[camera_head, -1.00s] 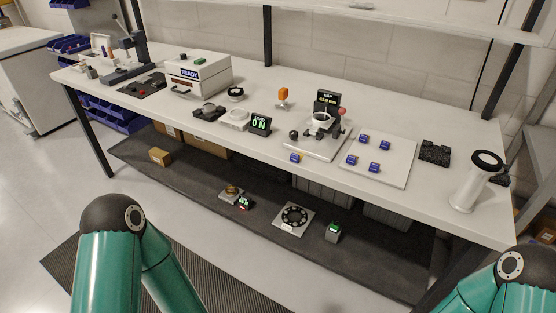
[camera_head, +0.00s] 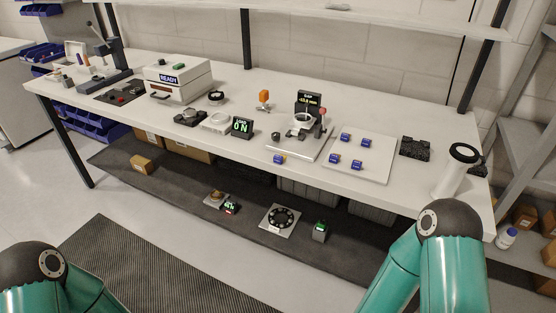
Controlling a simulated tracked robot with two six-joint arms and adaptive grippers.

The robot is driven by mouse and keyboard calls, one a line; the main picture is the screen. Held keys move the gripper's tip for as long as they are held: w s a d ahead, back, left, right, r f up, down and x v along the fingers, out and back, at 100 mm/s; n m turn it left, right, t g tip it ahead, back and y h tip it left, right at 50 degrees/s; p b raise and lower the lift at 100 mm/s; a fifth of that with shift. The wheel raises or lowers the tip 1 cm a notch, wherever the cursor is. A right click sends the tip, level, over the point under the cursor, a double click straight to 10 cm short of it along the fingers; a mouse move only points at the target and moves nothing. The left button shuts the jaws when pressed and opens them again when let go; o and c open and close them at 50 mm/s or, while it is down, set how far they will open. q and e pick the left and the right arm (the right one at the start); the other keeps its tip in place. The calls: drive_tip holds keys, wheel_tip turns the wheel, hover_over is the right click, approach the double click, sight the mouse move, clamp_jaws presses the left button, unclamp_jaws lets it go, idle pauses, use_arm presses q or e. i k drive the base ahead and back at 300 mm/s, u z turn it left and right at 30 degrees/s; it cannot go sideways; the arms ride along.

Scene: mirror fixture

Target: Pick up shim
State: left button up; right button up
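Several small blue blocks sit on a white plate (camera_head: 376,172) on the bench; one is a blue block (camera_head: 345,137) at its back left. Another blue block (camera_head: 279,159) lies at the front edge of the mirror fixture (camera_head: 304,129), left of that plate. Which piece is the shim I cannot tell for sure. The fixture has a ring, a red knob and a dark gap display (camera_head: 309,101). Only my teal arm links show at the bottom left and bottom right; both grippers are out of view.
The white bench (camera_head: 255,90) stands ahead. A READY box (camera_head: 178,80), a load display (camera_head: 242,127), a black block (camera_head: 415,147) and a white cylinder (camera_head: 455,172) stand on it. The lower shelf (camera_head: 150,185) holds boxes and small devices. A ribbed mat (camera_head: 150,265) lies in front.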

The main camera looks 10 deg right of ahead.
sight(279, 159)
drive_tip(key=i, duration=0.85)
